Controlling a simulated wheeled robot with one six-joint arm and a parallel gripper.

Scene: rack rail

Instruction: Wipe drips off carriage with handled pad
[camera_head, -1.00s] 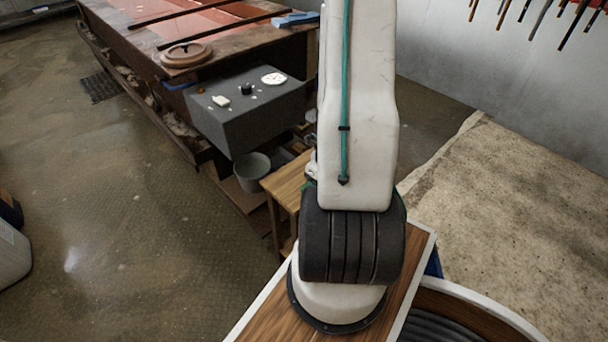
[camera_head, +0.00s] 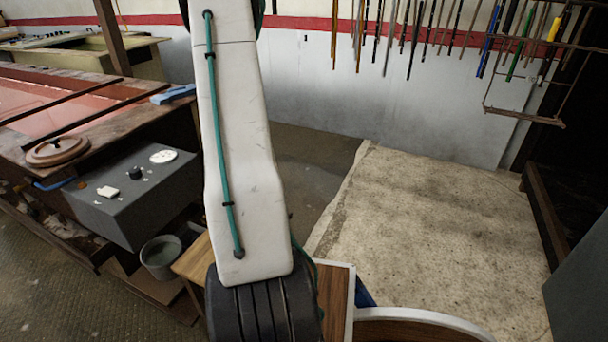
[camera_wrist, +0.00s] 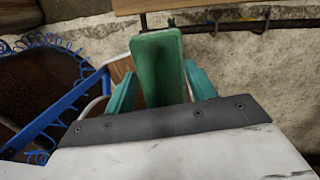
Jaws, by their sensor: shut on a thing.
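My gripper (camera_wrist: 161,88) has two teal fingers, one on each side of a green pad (camera_wrist: 158,52), and is shut on it. Only the pad's flat green upper part shows; its handle and wiping face cannot be made out. In the head view my white arm fills the middle, and the gripper and pad do not show. No part is clearly marked as the carriage. A dark grey box (camera_head: 140,205) at the left, on the side of the long bench, carries a white disc, a dark knob, a small white block and pale specks. The pad is not seen touching it.
A long bench (camera_head: 75,125) with a red surface bears a round brown lid (camera_head: 57,150) and a blue block (camera_head: 173,94). A bucket (camera_head: 161,258) stands below. Thin rods (camera_head: 412,40) hang on the back wall. Pale floor (camera_head: 430,220) at right is clear.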

